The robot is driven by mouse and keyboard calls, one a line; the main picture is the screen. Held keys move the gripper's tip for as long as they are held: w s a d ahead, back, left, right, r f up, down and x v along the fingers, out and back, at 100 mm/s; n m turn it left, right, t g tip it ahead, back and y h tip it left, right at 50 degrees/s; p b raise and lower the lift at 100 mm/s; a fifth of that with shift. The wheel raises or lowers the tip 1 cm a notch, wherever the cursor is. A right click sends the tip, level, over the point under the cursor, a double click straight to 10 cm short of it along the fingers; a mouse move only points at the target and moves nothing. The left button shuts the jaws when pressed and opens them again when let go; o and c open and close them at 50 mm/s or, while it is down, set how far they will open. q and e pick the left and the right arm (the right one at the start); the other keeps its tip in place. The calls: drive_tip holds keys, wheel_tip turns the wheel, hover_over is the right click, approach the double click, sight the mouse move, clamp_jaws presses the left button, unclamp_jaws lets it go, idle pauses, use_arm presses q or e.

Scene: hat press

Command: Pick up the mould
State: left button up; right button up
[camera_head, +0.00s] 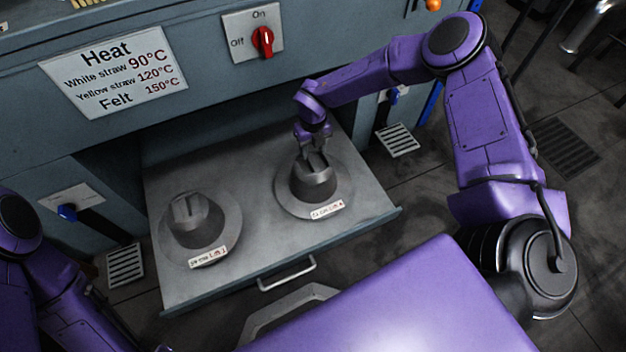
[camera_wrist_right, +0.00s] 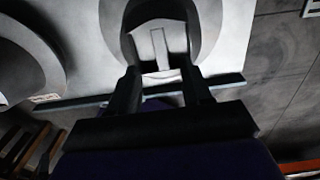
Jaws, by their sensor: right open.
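Two grey hat-shaped moulds with wide round brims sit on the pulled-out drawer (camera_head: 240,245). The left mould (camera_head: 196,222) is clear of both arms. The right mould (camera_head: 313,186) has my right gripper (camera_head: 313,160) directly over its crown, pointing down. The right gripper is open. In the right wrist view its two dark fingers (camera_wrist_right: 163,85) stand on either side of a pale raised bar on the crown of the right mould (camera_wrist_right: 205,32). I cannot tell whether they touch it. My left arm shows at the lower left, but its gripper is not visible.
The grey press body with a red on/off knob (camera_head: 263,41) and a heat sign (camera_head: 113,68) rises behind the drawer. A drawer handle (camera_head: 287,274) sticks out in front.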

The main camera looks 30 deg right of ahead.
sight(313, 163)
wheel_tip(313, 163, down, 7)
drive_tip(key=shift+f+b, duration=0.15)
drive_tip(key=shift+b, duration=0.85)
drive_tip(key=shift+c, duration=0.9)
clamp_jaws()
